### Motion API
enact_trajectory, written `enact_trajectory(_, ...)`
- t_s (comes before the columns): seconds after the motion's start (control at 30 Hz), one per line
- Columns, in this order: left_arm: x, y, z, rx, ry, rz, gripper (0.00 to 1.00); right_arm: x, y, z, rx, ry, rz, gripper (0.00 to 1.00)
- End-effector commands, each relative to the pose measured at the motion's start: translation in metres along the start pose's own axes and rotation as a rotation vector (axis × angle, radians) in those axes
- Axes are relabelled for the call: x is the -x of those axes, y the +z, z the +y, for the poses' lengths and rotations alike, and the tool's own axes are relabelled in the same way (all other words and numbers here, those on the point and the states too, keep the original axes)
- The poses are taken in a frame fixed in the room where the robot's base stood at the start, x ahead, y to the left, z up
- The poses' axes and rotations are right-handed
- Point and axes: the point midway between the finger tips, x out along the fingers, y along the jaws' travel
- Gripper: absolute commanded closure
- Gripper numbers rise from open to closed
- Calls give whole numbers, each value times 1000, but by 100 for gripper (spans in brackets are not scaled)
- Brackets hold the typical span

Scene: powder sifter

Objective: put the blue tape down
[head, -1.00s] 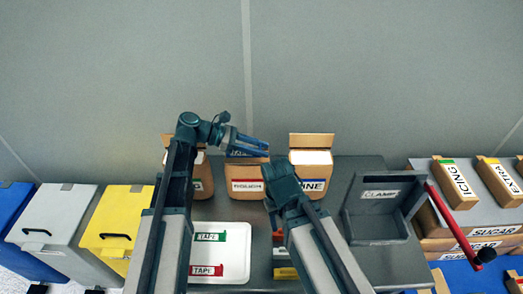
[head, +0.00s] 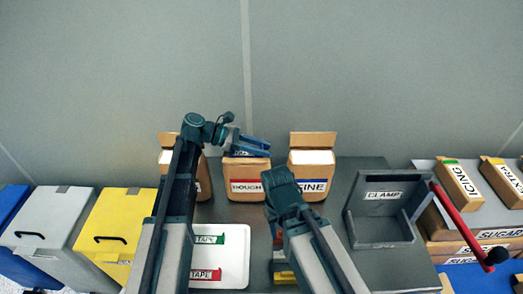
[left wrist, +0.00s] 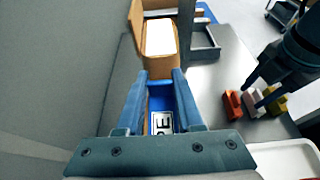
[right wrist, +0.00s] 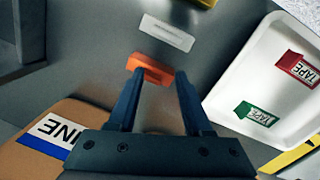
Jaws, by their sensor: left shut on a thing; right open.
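The blue tape (left wrist: 160,97), with a white label, is between the fingers of my left gripper (left wrist: 158,80), which is shut on it. In the head view my left gripper (head: 262,147) is at the top of the middle brown box (head: 245,187); whether the tape touches that box cannot be told. My right gripper (right wrist: 158,82) is open and empty, with an orange block (right wrist: 151,69) just beyond its fingertips. A white tray (head: 236,256) holds the green tape (head: 208,239) and the red tape (head: 206,274).
The box labelled FINE (head: 311,178) stands right of the middle box, and another box (head: 203,178) stands left. The grey CLAMP holder (head: 382,212) with a red lever (head: 456,222) is at right. A white block (right wrist: 166,33) lies by the orange one.

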Motion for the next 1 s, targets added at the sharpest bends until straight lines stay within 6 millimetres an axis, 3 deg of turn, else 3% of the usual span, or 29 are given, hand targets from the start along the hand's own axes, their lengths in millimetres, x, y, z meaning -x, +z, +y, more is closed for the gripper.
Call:
enact_trajectory(0.13,-1,-4,0,0,0,0,100,-4,0,0,0,0,0,50)
enact_trajectory(0.17,-1,-3,0,0,0,0,61,-3,0,0,0,0,0,50)
enact_trajectory(0.3,-1,-2,0,0,0,0,36,-2,0,0,0,0,0,50)
enact_trajectory(0.67,1,2,0,0,0,0,34,2,0,0,0,0,0,50)
enact_trajectory(1.0,64,4,1,2,3,0,34,28,2,3,0,0,0,50)
